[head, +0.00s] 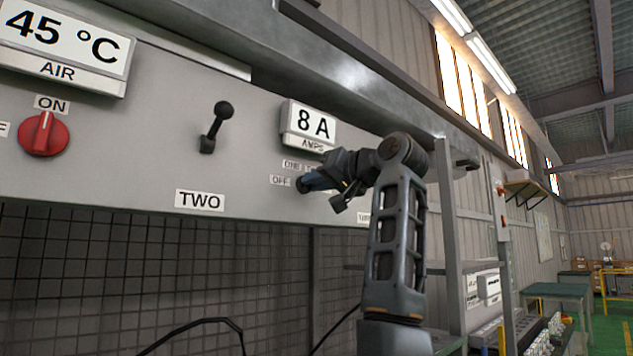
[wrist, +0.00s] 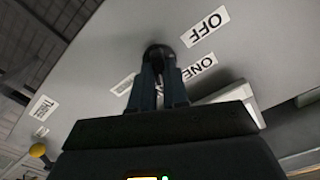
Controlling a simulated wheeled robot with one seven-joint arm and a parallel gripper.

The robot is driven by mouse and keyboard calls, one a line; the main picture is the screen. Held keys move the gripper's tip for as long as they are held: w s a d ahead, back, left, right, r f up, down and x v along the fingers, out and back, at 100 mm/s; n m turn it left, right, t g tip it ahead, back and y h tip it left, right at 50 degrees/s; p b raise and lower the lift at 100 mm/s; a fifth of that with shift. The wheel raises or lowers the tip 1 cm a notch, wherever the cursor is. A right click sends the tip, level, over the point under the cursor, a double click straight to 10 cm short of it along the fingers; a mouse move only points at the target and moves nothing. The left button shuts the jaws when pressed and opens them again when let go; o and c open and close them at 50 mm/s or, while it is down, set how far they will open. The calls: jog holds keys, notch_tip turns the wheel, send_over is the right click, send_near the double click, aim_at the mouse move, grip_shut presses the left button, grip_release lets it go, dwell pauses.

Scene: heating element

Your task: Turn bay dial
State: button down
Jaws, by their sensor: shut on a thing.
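The bay dial is a small dark knob (head: 301,186) on the grey panel, below the "8 A" AMPS display (head: 308,125). Labels "OFF" and "ONE" and a partly hidden one stand around it. My gripper (head: 311,183) reaches in from the right with its fingers shut on the dial. In the wrist view the dark round dial (wrist: 159,53) shows just beyond the fingertips (wrist: 159,70), with "OFF" (wrist: 205,26) and "ONE" beside it. The fingers cover most of the dial, so its pointing direction cannot be told.
A black lever (head: 216,127) stands above the "TWO" label (head: 200,200). A red knob (head: 44,134) under "ON" and a "45 °C" AIR display (head: 68,40) are at the left. A metal ledge (head: 350,75) overhangs the panel; dark mesh (head: 150,275) lies below.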

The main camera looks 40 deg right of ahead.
dwell(0.3)
jog(key=c, duration=1.1)
grip_release()
jog(key=s+b, duration=0.2)
jog(key=s, duration=0.6)
jog(key=shift+d+b, duration=0.15)
jog(key=shift+b, duration=0.15)
